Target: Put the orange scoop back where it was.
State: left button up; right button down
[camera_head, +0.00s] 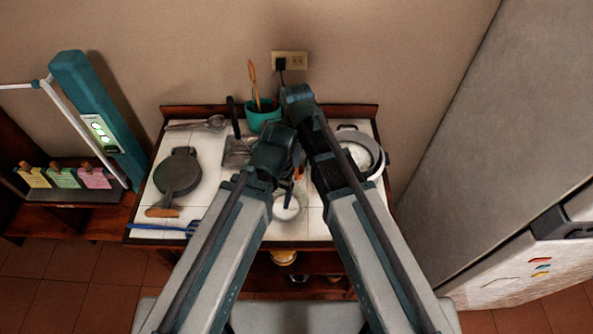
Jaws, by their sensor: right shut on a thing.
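A small orange piece (299,172), which looks like part of the orange scoop, shows in the gap between my two arms, above the white tabletop. My right gripper (298,181) is mostly hidden by my arm links and is shut on it. The rest of the scoop is hidden or too small to tell. A clear bowl with white contents (287,208) stands just below that spot in the picture. My left arm reaches over the table from the left, and its gripper is hidden behind its own links.
A dark round pan (178,174), a spatula (235,150), a teal utensil cup (263,115) and a blue-handled tool (165,229) occupy the left and back of the table. A white pot (372,147) stands at right. A fridge (500,140) bounds the right side.

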pick_arm(q)
jog(key=shift+f, duration=0.15)
pick_arm(e)
jog(key=shift+f, duration=0.15)
pick_arm(q)
notch_tip(320, 180, down, 3)
jog(key=b, duration=0.3)
jog(key=shift+f, duration=0.2)
pick_arm(e)
notch_tip(320, 180, down, 3)
jog(key=shift+f, duration=0.2)
pick_arm(q)
jog(key=shift+b, duration=0.3)
jog(key=shift+f, duration=0.2)
pick_arm(e)
jog(key=shift+f, duration=0.2)
jog(key=c, duration=0.8)
grip_release()
pick_arm(q)
jog(key=shift+r, duration=0.2)
pick_arm(e)
jog(key=shift+r, duration=0.2)
